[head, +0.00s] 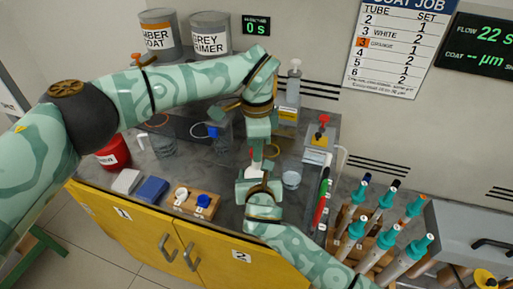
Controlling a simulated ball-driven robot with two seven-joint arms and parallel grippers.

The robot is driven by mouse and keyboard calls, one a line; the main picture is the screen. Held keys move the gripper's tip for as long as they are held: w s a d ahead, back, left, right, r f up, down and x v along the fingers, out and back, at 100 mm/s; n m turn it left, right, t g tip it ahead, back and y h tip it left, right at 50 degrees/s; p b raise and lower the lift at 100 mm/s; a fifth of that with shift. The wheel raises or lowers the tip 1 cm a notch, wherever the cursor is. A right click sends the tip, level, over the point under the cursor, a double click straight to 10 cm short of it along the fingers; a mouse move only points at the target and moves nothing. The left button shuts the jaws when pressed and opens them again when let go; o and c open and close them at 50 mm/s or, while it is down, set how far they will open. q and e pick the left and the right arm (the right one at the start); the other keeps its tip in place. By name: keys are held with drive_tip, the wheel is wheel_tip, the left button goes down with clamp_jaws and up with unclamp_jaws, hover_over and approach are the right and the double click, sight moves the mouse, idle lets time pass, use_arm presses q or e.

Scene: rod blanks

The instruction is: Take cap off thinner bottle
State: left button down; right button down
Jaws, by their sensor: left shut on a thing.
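A small white bottle, which looks like the thinner bottle (256,166), stands between my two grippers in the middle of the bench, mostly hidden. A little red shows at its upper left. My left gripper (257,153) points down from above and is shut at the bottle's top, on what looks like its cap; the cap itself is hardly visible. My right gripper (259,180) comes from the lower right and is close around or against the bottle's lower part. Its fingers are too hidden to tell whether they are shut.
A glass beaker (291,179) stands just right of the grippers, with red and green pens (321,200) beyond it. A wooden block (192,202) with white and blue caps lies at the front left. A rack of teal-topped rods (383,238) stands at right.

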idle(0.3)
use_arm(q)
drive_tip(key=shift+r, duration=2.05)
use_arm(e)
drive_tip(key=shift+c, duration=1.9)
unclamp_jaws()
